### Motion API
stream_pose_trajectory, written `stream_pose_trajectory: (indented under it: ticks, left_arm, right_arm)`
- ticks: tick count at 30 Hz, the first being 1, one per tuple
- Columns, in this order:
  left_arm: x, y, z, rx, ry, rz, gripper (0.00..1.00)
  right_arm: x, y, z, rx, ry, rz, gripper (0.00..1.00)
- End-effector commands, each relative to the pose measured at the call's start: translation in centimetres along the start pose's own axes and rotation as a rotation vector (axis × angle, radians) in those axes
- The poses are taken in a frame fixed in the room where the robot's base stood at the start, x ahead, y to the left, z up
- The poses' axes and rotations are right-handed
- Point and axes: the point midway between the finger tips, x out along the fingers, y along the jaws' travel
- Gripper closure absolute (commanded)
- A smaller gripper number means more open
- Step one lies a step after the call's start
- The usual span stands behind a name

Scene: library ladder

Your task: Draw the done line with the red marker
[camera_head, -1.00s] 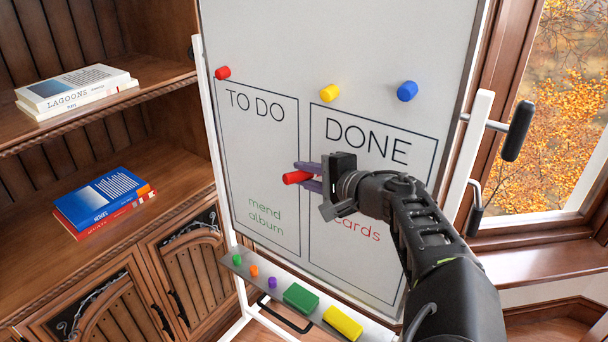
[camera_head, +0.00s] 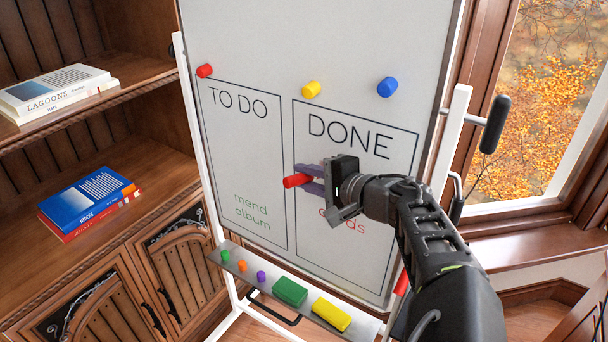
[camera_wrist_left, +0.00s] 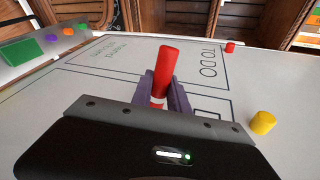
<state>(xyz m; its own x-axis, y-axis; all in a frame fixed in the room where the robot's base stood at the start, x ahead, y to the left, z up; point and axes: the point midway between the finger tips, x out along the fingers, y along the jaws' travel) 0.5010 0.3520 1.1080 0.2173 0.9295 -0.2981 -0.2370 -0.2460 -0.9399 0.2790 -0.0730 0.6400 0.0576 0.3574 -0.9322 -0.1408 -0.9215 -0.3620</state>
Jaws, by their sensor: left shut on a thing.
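My left gripper (camera_head: 306,180) has its purple fingers shut on the red marker (camera_head: 294,181), in front of the left edge of the DONE box (camera_head: 349,137) on the whiteboard (camera_head: 330,40). In the left wrist view the red marker (camera_wrist_left: 167,68) sticks out from between the two fingers (camera_wrist_left: 163,92). I cannot tell whether its tip touches the board. Red writing in the DONE box is partly hidden by my gripper; "ds" shows. The TO DO box (camera_head: 240,125) has "mend album" in green. My right gripper is not in view.
Red (camera_head: 205,71), yellow (camera_head: 311,89) and blue (camera_head: 387,87) magnets sit along the board above the boxes. The tray (camera_head: 262,300) below holds small coloured pieces, a green block (camera_head: 290,291) and a yellow block (camera_head: 331,313). A bookshelf stands left, a window right.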

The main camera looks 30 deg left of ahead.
Motion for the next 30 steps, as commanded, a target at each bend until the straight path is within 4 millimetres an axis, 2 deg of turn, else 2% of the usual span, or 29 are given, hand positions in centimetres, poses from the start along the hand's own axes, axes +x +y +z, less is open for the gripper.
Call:
stream_pose_trajectory:
  ticks: [4, 14, 30]
  left_arm:
    - [0.0, -0.2, -0.1, 0.0, -0.001, 0.0, 1.0]
    - [0.2, -0.1, 0.0, 0.0, -0.001, 0.0, 1.0]
    - [3.8, -1.1, 0.9, 0.0, 0.0, 0.0, 1.0]
  right_arm:
    - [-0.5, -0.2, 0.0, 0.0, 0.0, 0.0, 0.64]
    - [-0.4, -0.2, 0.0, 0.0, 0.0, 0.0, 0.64]
    - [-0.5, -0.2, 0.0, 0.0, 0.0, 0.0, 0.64]
